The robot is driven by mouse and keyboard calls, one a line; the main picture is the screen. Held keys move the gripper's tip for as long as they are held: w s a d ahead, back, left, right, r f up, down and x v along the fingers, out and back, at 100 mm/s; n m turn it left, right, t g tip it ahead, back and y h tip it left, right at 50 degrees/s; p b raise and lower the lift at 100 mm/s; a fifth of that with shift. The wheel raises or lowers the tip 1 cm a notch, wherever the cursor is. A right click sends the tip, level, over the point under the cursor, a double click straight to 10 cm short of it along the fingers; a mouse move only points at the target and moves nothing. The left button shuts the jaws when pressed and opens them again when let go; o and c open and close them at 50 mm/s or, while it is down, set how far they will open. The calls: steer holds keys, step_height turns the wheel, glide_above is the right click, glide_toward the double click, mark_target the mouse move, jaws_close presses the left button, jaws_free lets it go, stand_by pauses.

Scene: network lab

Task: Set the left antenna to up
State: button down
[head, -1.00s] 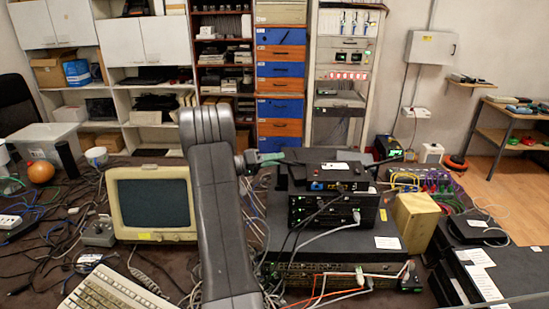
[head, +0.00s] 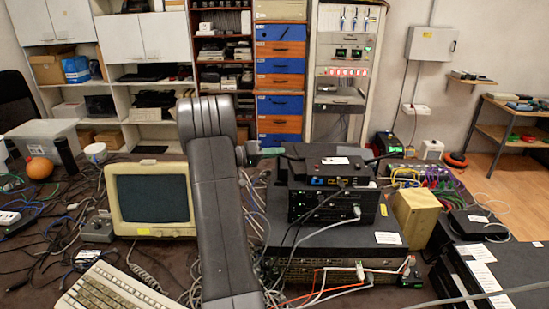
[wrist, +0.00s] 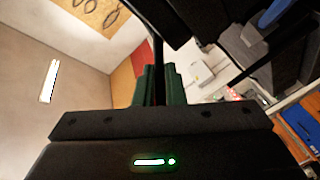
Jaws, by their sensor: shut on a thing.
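The black router (head: 327,171) with its two antennas sits on top of the stack of network devices in the head view. Its left antenna (head: 288,156) is dark and small there, and its exact angle is hard to tell. The right antenna (head: 383,157) leans out to the right. My gripper (head: 270,152) is at the router's left side, reached from the left. In the wrist view my gripper's green fingers (wrist: 158,86) are closed around the thin dark left antenna (wrist: 158,55), which shows between and beyond them.
A beige CRT monitor (head: 151,200) stands left of my arm, with a keyboard (head: 115,288) in front. A wooden box (head: 416,218) stands right of the stack. Loose cables cover much of the table and hang before the devices.

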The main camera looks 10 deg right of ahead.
steer(key=r+y+b, duration=0.1)
steer(key=d+r+m+y+b, duration=0.1)
steer(key=b, duration=0.1)
steer(key=shift+s+d+y+b, duration=0.1)
steer(key=shift+s+y+b, duration=0.05)
steer(key=shift+y+b, duration=0.2)
steer(key=d+r+y, duration=0.1)
steer(key=y, duration=0.1)
steer(key=d+r+m+y, duration=0.1)
steer(key=shift+s+r+y, duration=0.2)
steer(key=shift+r+y, duration=0.15)
steer(key=y, duration=0.1)
steer(key=d+r+y+p, duration=0.1)
steer(key=d+y, duration=0.1)
steer(key=shift+s+d+r+m+p, duration=0.25)
steer(key=shift+r+m+p, duration=0.05)
steer(key=shift+m+p, duration=0.1)
steer(key=shift+s+d+r+y+p, duration=0.1)
steer(key=shift+s+d+y+p, duration=0.05)
steer(key=shift+d+y+p, duration=0.65)
steer(key=shift+d+y, duration=0.2)
steer(key=shift+y, duration=0.3)
steer(key=c, duration=1.5)
jaws_free()
